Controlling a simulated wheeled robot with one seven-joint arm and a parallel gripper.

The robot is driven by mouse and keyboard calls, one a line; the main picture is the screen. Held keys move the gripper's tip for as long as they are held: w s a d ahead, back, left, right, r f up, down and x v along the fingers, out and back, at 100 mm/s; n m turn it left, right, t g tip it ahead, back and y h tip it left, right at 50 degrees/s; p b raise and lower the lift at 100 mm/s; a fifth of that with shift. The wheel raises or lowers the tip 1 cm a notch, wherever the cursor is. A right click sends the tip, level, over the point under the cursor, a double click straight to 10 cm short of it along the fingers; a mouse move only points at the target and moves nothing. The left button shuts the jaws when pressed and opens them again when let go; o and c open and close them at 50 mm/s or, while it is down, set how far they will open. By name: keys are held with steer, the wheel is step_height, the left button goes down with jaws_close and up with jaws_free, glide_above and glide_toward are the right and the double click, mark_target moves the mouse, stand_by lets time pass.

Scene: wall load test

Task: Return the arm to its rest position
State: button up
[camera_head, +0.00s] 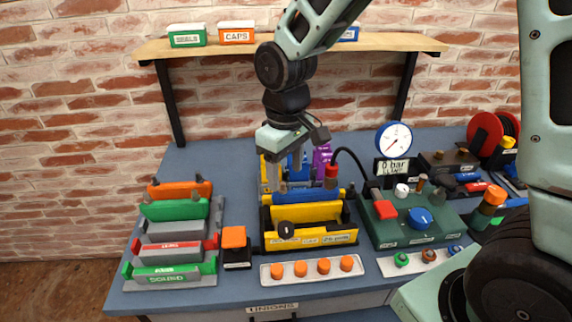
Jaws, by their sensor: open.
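My arm reaches in from the upper right. My gripper (281,182) points down over the middle of the bench, above and behind the yellow fixture (312,238) with a black knob at its front. Its fingers look pale grey and hang close to the blue part of that fixture. I see nothing held between them. The gap between the fingers is hard to make out at this size. I cannot tell whether the fingertips touch anything.
The blue bench (240,155) is crowded. Coloured racks (168,270) stand left, a tray of orange caps (312,269) in front, and a green box with red and blue knobs (417,222) right. A gauge (393,139) and a wooden shelf (160,49) stand behind.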

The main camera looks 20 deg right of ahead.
steer(key=shift+r, duration=0.55)
steer(key=s+a+n, duration=0.1)
steer(key=s+a, duration=0.2)
steer(key=s, duration=0.7)
steer(key=s+a+r+n, duration=0.1)
steer(key=s+a, duration=0.2)
steer(key=s, duration=0.6)
steer(key=shift+s+r+y, duration=0.3)
steer(key=shift+s, duration=0.1)
steer(key=shift+a, duration=0.1)
